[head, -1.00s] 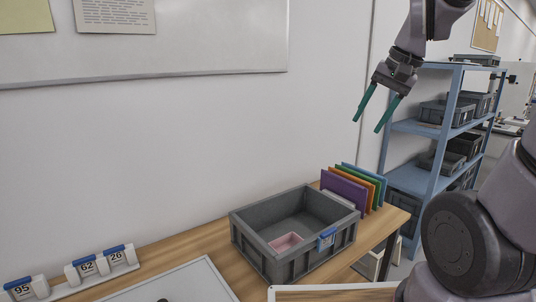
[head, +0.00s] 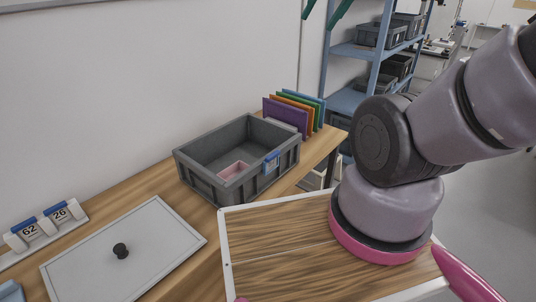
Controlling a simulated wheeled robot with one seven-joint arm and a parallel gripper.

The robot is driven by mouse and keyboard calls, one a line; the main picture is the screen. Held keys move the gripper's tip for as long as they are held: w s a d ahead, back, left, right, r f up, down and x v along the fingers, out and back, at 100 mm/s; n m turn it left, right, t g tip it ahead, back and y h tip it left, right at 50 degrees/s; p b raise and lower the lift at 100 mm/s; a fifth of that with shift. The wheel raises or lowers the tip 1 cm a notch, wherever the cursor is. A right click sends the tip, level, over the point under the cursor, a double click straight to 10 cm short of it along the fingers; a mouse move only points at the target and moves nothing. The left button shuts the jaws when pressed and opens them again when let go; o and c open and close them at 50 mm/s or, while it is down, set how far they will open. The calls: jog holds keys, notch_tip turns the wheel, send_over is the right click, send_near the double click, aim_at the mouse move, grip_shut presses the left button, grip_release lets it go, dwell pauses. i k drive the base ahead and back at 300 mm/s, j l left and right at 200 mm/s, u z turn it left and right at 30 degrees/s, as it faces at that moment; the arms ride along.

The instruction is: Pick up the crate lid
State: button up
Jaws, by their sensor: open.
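My gripper (head: 324,10) shows only as two green finger ends at the top edge, spread apart and empty. It is high above the table, beyond the crate and far from the lid.
Coloured panels (head: 285,117) stand upright in a rack behind the crate. Number tags (head: 44,229) stand at the left, behind the lid. A blue shelf (head: 364,100) with grey crates is at the back right. The table around the lid is mostly bare.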

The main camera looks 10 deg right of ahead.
aim_at(121, 260)
jog(key=u, duration=1.6)
jog(key=z, duration=1.35)
jog(key=u, duration=1.35)
jog(key=j+u, duration=0.1)
jog(key=j, duration=0.55)
jog(key=k, duration=0.05)
